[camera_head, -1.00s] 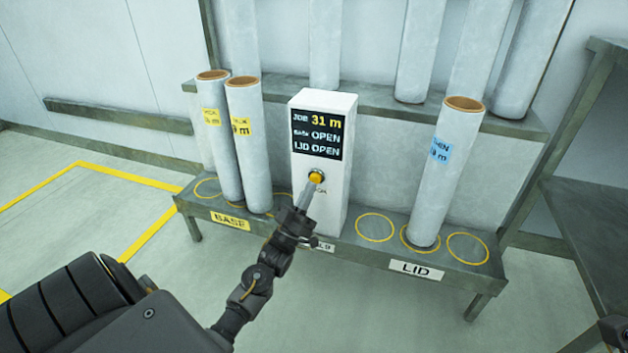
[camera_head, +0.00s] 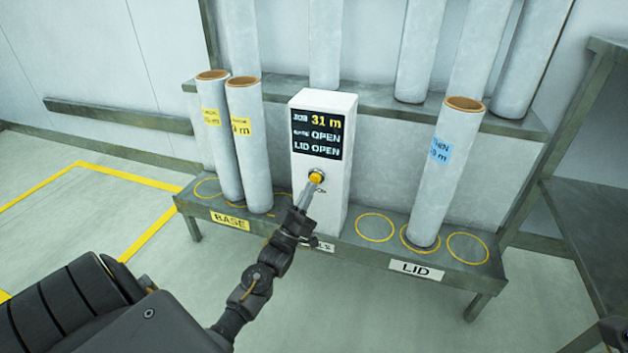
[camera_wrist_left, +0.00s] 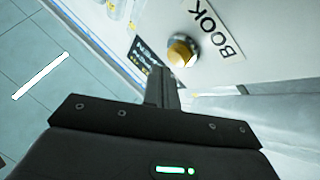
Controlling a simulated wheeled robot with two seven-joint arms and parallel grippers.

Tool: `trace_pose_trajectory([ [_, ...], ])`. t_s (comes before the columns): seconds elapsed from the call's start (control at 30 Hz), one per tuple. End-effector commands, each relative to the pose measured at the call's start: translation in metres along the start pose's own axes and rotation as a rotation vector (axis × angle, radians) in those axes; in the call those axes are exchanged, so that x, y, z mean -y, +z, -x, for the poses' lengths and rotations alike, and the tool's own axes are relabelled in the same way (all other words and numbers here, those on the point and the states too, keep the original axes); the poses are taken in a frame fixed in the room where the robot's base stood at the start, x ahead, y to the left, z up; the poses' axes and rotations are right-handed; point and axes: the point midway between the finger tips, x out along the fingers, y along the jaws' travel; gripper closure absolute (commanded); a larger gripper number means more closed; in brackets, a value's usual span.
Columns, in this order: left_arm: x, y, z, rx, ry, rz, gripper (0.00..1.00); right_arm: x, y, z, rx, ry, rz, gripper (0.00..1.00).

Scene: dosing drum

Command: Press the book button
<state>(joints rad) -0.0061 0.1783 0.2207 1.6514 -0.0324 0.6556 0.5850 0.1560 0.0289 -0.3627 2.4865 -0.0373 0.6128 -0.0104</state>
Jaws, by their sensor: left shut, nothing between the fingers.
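The book button is a yellow knob (camera_head: 316,178) on the front of a white post (camera_head: 336,188), below a black display. The display (camera_head: 318,134) reads JOB 31 m, and its lower lines read OPEN and LID OPEN. In the left wrist view the button (camera_wrist_left: 181,52) sits in a silver ring beside the label BOOK (camera_wrist_left: 214,32). My left gripper (camera_head: 306,194) is shut and empty, its tips just below and in front of the button. I cannot tell whether they touch it. My right gripper is not clearly in view.
Two rolls with yellow labels (camera_head: 249,145) stand on the BASE side of the bench (camera_head: 340,250). One roll with a blue label (camera_head: 443,170) stands on the LID side between empty yellow rings. More rolls stand on a shelf behind. A dark rack (camera_head: 590,200) is at right.

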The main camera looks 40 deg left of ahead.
Motion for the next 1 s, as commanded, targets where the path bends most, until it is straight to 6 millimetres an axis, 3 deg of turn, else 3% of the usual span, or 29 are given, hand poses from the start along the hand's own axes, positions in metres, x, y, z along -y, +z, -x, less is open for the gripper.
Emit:
trace_pose_trajectory([
  [1.0, 0.0061, 0.0062, -0.0082, 0.000, 0.000, 0.000, 1.00, 0.0004, -0.0003, 0.0005, -0.003, -0.001, -0.001, 0.64],
])
